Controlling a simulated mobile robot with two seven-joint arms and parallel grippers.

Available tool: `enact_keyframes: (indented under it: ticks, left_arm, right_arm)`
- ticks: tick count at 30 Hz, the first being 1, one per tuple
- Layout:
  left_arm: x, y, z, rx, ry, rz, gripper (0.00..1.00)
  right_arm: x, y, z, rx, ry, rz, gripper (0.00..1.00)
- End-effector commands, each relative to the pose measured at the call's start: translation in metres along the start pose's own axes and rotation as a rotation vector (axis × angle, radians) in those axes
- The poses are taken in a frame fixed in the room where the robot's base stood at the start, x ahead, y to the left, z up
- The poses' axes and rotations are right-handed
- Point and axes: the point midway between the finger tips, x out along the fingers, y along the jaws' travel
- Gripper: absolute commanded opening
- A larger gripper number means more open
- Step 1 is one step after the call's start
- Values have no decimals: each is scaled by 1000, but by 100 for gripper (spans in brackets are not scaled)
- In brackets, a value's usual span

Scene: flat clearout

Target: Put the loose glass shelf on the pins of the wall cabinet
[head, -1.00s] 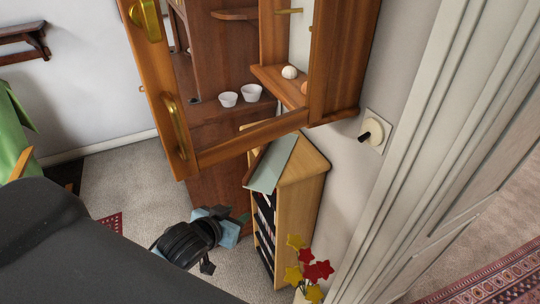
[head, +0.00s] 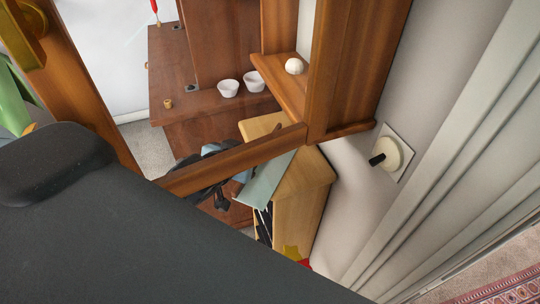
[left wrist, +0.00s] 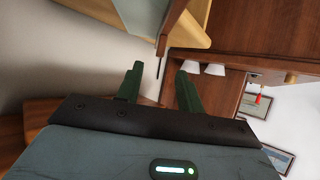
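The loose glass shelf (head: 268,178), a pale green pane, lies on top of the light wood bookcase, its near edge overhanging the front. Its underside or edge shows at the top of the left wrist view (left wrist: 143,14). The wall cabinet (head: 357,70) hangs above with its framed door (head: 245,158) open. The cabinet pins cannot be made out. My left gripper (left wrist: 159,70) is open and empty, its green fingers short of the glass. In the head view it is mostly hidden behind the door's bottom rail. My right gripper is not in view.
A white ball (head: 294,66) sits on the cabinet's bottom board. Two white bowls (head: 228,88) (head: 253,81) stand on brown furniture behind. The bookcase (head: 299,205) stands by the wall below the cabinet.

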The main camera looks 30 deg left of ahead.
Motion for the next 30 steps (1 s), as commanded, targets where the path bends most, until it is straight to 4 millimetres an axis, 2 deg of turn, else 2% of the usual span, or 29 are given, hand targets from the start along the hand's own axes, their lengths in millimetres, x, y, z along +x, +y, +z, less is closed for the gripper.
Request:
enact_keyframes:
  ticks: [8,16,24,30]
  left_arm:
    - [22,0,0,0,-1,-1,37]
    - [30,0,0,0,0,1,37]
    - [63,0,-2,-1,2,-1,37]
    - [77,1,-1,0,1,1,37]
  right_arm:
    - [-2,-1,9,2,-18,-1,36]
    - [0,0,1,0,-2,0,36]
    - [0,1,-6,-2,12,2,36]
    - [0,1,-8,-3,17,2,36]
